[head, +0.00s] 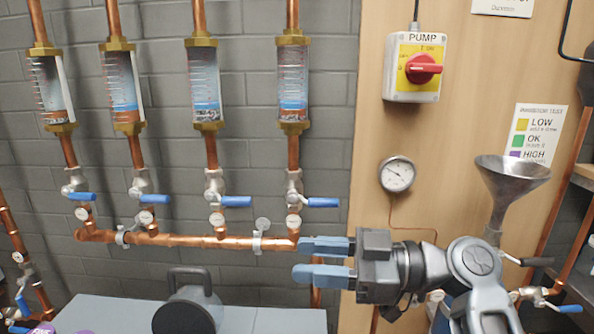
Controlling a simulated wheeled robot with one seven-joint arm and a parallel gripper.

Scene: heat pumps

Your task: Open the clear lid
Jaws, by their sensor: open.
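I cannot make out a clear lid for certain in the head view. Several clear sight tubes with brass ends hang in a row on the grey wall, among them the far right tube (292,82) and the far left tube (50,85). Each has red marks and blue liquid or dark matter inside. My gripper (304,259) is open and empty, with its two blue-grey fingers pointing left. It appears in front of the right end of the copper manifold, below the tubes. I cannot tell the gap in depth.
Blue-handled valves (236,201) sit under the tubes, above the copper manifold (190,241). A dark handled object (190,304) stands on a grey surface (105,316). On the wooden panel are a red-knobbed pump switch (422,68), a gauge (396,174) and a metal funnel (511,180).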

